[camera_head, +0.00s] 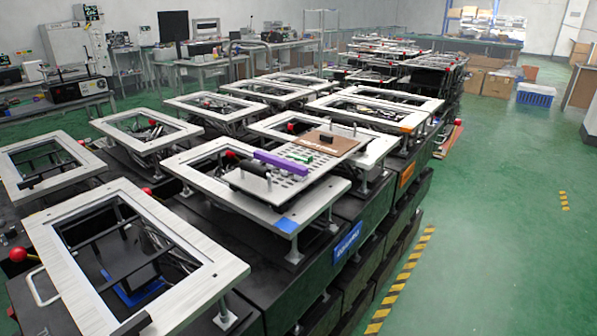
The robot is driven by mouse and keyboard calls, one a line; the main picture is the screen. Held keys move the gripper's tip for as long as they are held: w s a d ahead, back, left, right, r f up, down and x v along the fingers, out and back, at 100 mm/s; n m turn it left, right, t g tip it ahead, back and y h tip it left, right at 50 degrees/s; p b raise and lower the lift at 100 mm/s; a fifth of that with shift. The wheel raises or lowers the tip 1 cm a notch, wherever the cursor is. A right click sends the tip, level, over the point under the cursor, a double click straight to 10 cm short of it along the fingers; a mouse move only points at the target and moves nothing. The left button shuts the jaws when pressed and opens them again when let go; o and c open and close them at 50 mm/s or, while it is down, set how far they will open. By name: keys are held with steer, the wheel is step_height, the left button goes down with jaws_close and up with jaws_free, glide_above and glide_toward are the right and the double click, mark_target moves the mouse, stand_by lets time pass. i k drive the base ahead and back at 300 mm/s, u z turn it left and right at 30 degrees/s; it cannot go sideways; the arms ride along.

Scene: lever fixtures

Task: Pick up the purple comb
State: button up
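A long, flat purple bar, which I take for the purple comb (280,163), lies on a light perforated plate (291,184) on one of the framed fixtures near the middle of the camera_head view. Its teeth cannot be made out at this size. A black cylindrical piece (253,168) lies just in front of it to the left, and a small green piece (302,158) lies just behind it to the right. My gripper is not in view.
A brown board (325,143) with a small black block (326,138) sits behind the comb. Framed metal fixtures with red knobs surround it on all sides but the right. Open green floor (490,230) with yellow-black markings lies to the right.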

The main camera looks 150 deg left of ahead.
mark_target(287, 167)
steer(key=z, duration=4)
steer(key=k, duration=1.05)
steer(key=z, duration=0.4)
